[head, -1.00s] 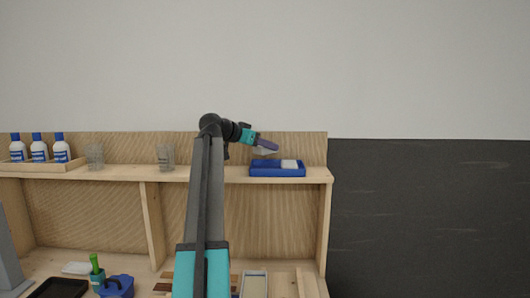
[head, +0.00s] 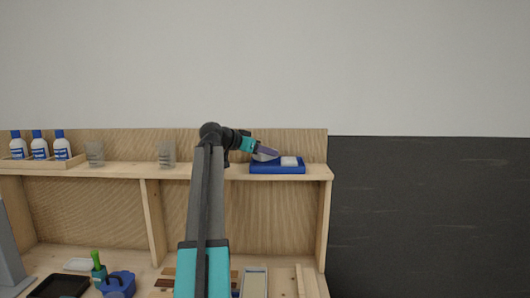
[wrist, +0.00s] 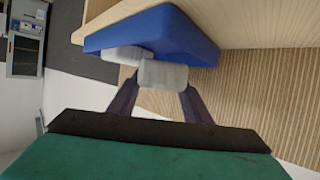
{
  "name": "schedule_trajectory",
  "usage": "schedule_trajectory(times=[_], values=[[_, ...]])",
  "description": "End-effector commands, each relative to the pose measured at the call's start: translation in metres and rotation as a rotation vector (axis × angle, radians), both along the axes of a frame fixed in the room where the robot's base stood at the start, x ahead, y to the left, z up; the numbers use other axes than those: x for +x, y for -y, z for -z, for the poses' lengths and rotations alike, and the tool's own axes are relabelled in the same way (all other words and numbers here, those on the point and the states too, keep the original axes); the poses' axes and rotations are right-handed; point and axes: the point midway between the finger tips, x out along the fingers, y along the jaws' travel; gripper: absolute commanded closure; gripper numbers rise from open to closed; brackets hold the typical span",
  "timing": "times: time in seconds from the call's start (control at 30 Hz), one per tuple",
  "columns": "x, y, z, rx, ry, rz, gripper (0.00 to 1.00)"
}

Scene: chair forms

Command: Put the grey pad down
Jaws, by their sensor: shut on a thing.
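The grey pad (wrist: 163,75) is between the two fingers of my gripper (wrist: 161,84) in the wrist view. My gripper (head: 267,151) is shut on it, at the left part of the blue tray (head: 278,170) on the shelf in the head view. The pad (head: 261,157) shows only as a small pale patch under the fingers. The tray also fills the upper middle of the wrist view (wrist: 160,33). I cannot tell whether the pad touches the tray floor. A second, paler pad (head: 289,161) lies in the tray's right part.
The tray stands near the right end of the wooden shelf (head: 225,172). Two clear glasses (head: 167,153) and a wooden tray of blue-capped bottles (head: 40,150) stand to the left. A back panel rises behind the shelf. Various items lie on the bench below.

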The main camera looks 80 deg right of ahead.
Motion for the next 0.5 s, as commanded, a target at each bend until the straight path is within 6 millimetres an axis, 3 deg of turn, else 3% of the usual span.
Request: schedule_trajectory(times=[0.4, 0.43, 0.5], values=[[0.0001, 0.0001, 0.0063, 0.000, 0.000, 0.000, 0.80], [0.0001, 0.0001, 0.0063, 0.000, 0.000, 0.000, 0.54], [0.0001, 0.0001, 0.0063, 0.000, 0.000, 0.000, 0.42]])
